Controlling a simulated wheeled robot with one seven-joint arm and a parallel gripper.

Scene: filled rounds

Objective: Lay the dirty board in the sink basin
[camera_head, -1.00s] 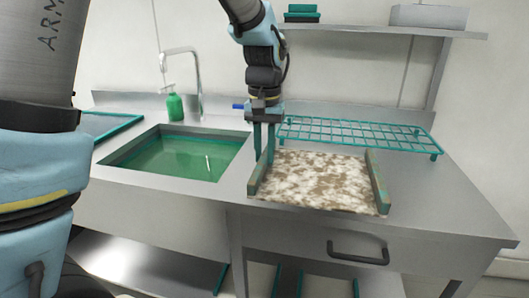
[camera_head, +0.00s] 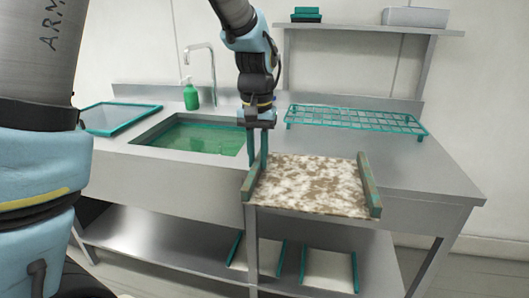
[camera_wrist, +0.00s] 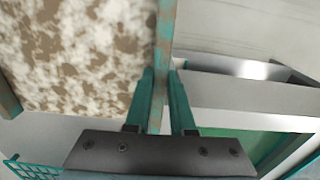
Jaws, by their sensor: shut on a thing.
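The dirty board (camera_head: 312,185) is pale with brown blotches and has green rails on its left and right edges. My gripper (camera_head: 257,160) points down and is shut on the left rail. The board is held roughly level at the counter's front edge, right of the sink. In the wrist view the fingers (camera_wrist: 160,95) pinch the rail, with the board (camera_wrist: 75,55) to the left. The sink basin (camera_head: 152,131) lies left of my gripper, with green liquid in it; part of the green also shows in the wrist view.
A tap (camera_head: 208,75) and green soap bottle (camera_head: 191,96) stand behind the basin. A teal-framed tray (camera_head: 122,118) lies left of it. A teal wire rack (camera_head: 355,119) stands at the back right. Two boards (camera_head: 329,270) are on the lower shelf. A wall shelf (camera_head: 365,29) hangs above.

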